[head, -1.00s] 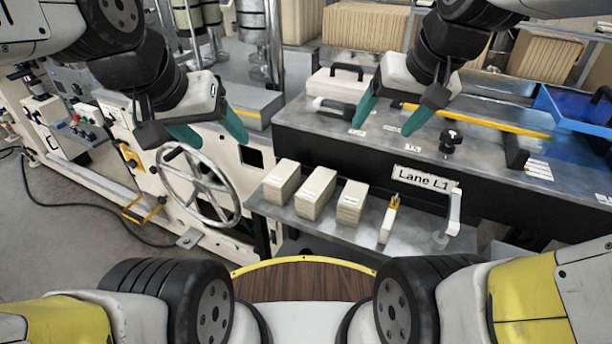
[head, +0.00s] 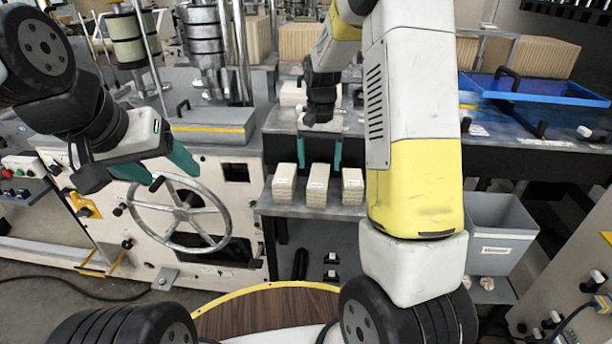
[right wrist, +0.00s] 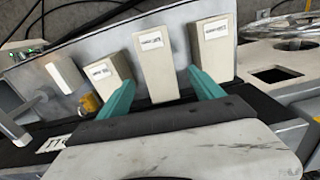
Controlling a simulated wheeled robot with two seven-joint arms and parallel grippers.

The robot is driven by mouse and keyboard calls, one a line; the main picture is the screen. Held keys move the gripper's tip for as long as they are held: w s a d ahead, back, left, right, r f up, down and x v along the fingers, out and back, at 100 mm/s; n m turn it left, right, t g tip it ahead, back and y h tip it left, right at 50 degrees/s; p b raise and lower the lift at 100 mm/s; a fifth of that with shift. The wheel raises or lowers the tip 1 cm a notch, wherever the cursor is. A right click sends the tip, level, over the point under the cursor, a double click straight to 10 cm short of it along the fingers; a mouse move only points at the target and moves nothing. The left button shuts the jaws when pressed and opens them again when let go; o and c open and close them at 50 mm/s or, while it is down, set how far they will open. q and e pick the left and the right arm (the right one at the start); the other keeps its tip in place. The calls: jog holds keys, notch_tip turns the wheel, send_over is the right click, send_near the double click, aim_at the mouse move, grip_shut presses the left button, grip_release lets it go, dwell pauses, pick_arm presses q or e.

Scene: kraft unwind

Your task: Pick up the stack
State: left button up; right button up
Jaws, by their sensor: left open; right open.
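Three cream-coloured stacks stand upright in a row on a metal shelf: a left stack (head: 284,184), a middle stack (head: 317,186) and a right stack (head: 352,187). They also show in the right wrist view, where the middle stack (right wrist: 158,62) lies between my right fingertips. My right gripper (head: 319,155) is open and empty, just behind and above the middle stack in the head view, its teal fingers spread to either side. Whether a finger touches a stack cannot be told. My left gripper (head: 172,172) is open and empty in front of the handwheel.
A large metal handwheel (head: 180,214) is left of the shelf (head: 268,207). A grey bin (head: 497,236) is to the right, below a blue tray (head: 535,88). My right arm hides the shelf's right part in the head view. A yellow-handled tool (right wrist: 90,102) lies beside the stacks.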

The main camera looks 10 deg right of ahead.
aim_at(319, 175)
jog(key=f, duration=0.6)
jog(key=shift+s+f, duration=0.3)
jog(key=c, duration=1.6)
